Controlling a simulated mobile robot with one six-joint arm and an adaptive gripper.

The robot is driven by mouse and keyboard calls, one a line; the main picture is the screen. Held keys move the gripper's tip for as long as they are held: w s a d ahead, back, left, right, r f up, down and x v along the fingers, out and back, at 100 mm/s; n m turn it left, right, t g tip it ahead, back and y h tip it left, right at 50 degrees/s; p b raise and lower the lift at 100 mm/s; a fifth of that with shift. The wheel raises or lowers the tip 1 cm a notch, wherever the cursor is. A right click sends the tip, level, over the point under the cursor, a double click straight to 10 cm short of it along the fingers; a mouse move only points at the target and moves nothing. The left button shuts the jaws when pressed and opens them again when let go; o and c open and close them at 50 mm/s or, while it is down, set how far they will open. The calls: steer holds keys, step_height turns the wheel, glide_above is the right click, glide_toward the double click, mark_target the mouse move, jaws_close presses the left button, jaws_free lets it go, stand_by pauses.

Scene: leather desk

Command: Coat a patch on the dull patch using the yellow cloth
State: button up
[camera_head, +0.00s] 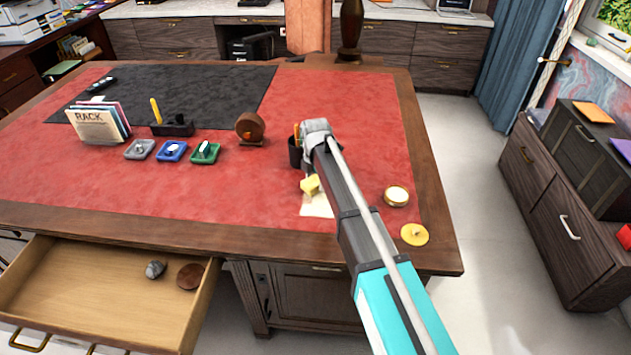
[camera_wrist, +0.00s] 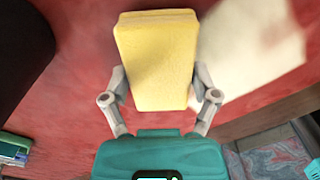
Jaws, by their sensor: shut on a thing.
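The yellow cloth (camera_wrist: 155,62) looks like a thick, folded block in the wrist view. My gripper (camera_wrist: 158,92) is shut on it, with one finger on each side. In the head view the yellow cloth (camera_head: 310,185) hangs at the end of my arm, over the red leather. The dull patch (camera_head: 317,204) is a pale cream area near the desk's front edge, partly hidden by the cloth and my arm. In the wrist view the pale patch (camera_wrist: 250,50) lies to the right of the cloth, partly behind it. I cannot tell whether the cloth touches the surface.
A dark cup (camera_head: 295,152) stands close behind my gripper. A round gold-rimmed tin (camera_head: 397,196) and a gold disc (camera_head: 414,235) lie to the right. Several small coloured trays (camera_head: 172,151) and a brown round stand (camera_head: 250,127) are to the left. An open drawer (camera_head: 100,290) juts out at front left.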

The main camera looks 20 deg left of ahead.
mark_target(321, 207)
steer(key=shift+f, duration=0.25)
steer(key=shift+s, duration=0.1)
steer(key=shift+s+d+r, duration=0.1)
steer(key=shift+s+d, duration=0.15)
steer(key=shift+s, duration=0.7)
steer(key=shift+s+d+r, duration=0.1)
steer(key=shift+s+d, duration=0.1)
steer(key=shift+s, duration=0.7)
steer(key=shift+s, duration=0.1)
steer(key=shift+s+d+f, duration=0.1)
steer(key=shift+s+d, duration=0.15)
steer(key=shift+s, duration=0.7)
steer(key=shift+s+d+f, duration=0.1)
steer(key=shift+s+d, duration=0.1)
steer(key=shift+s, duration=0.7)
steer(key=shift+d, duration=0.1)
steer(key=shift+w+d+b, duration=0.25)
steer(key=shift+d+b, duration=0.05)
steer(key=shift+d, duration=0.85)
